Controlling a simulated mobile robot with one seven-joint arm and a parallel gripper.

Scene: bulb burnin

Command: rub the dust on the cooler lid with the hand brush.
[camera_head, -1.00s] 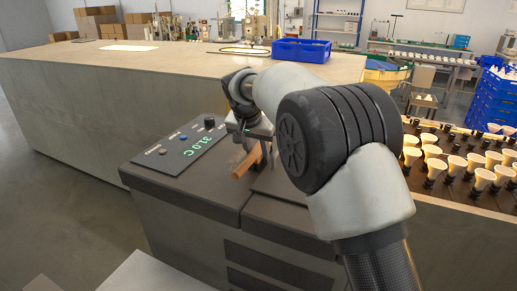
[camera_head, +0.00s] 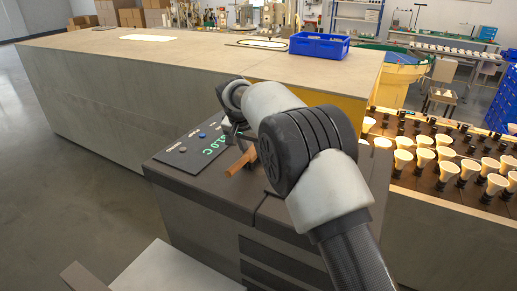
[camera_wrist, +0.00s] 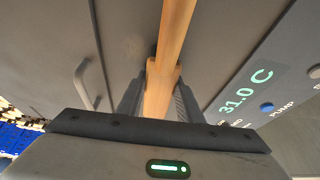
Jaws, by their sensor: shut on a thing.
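The cooler is a dark grey box; its lid (camera_wrist: 42,55) shows in the wrist view with a grab handle (camera_wrist: 86,84) on the left. The hand brush (camera_head: 241,162) shows as a light wooden bar in the head view. In the wrist view the brush (camera_wrist: 172,45) runs up the middle, between the fingers. My gripper (camera_wrist: 160,100) is shut on it over the cooler top. The bristles are hidden, and I cannot tell whether they touch the lid. A faint pale mottling left of the brush may be dust.
A control panel (camera_head: 185,150) with a green temperature readout and knobs lies on the cooler top, close to my gripper. A long counter (camera_head: 110,62) stands behind, with a blue crate (camera_head: 319,46) on it. Rows of bulbs (camera_head: 445,170) stand at right.

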